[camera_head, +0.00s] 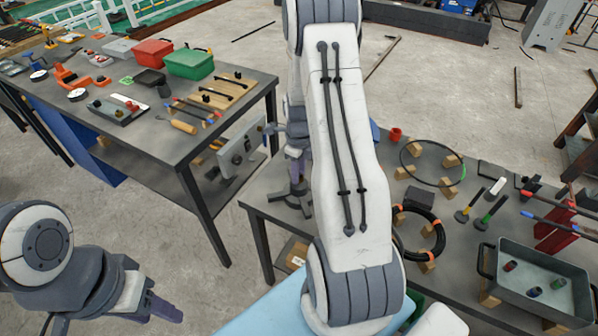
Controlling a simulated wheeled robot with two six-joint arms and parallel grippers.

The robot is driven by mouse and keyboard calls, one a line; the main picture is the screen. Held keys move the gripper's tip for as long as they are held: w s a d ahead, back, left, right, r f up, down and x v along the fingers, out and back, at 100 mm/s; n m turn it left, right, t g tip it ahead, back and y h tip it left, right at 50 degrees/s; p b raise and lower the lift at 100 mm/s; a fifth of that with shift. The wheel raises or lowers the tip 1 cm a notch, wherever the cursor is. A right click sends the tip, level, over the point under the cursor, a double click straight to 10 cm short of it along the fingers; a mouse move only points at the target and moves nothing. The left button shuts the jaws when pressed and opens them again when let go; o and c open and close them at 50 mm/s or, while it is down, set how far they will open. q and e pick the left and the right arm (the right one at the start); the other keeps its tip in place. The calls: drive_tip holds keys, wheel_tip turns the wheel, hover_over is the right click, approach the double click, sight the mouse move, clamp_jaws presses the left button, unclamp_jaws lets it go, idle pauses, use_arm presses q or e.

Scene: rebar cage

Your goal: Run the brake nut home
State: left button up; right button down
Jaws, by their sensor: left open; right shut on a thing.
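My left gripper (160,306) is at the lower left, open and empty over the floor. My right arm crosses the middle of the view and hides much behind it. My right gripper (295,170) shows partly at that arm's left side, above the left end of the right table. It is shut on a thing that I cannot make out. A dark splayed foot (291,200) stands on the table just below it. I cannot pick out the brake nut; it may be hidden or too small.
The right table (462,262) holds a grey tray (540,262), a black coil (437,240), a thin hoop (405,160), wood blocks and tools. The left table (150,142) holds a green box (190,64), a red box (153,53) and tools. Open floor (150,235) lies between my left gripper and the tables.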

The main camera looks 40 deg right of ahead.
drive_tip(key=shift+r, duration=0.1)
drive_tip(key=c, duration=0.6)
unclamp_jaws()
wheel_tip(320, 180, up, 10)
drive_tip(key=shift+r+b, duration=0.2)
drive_tip(key=shift+b, duration=0.5)
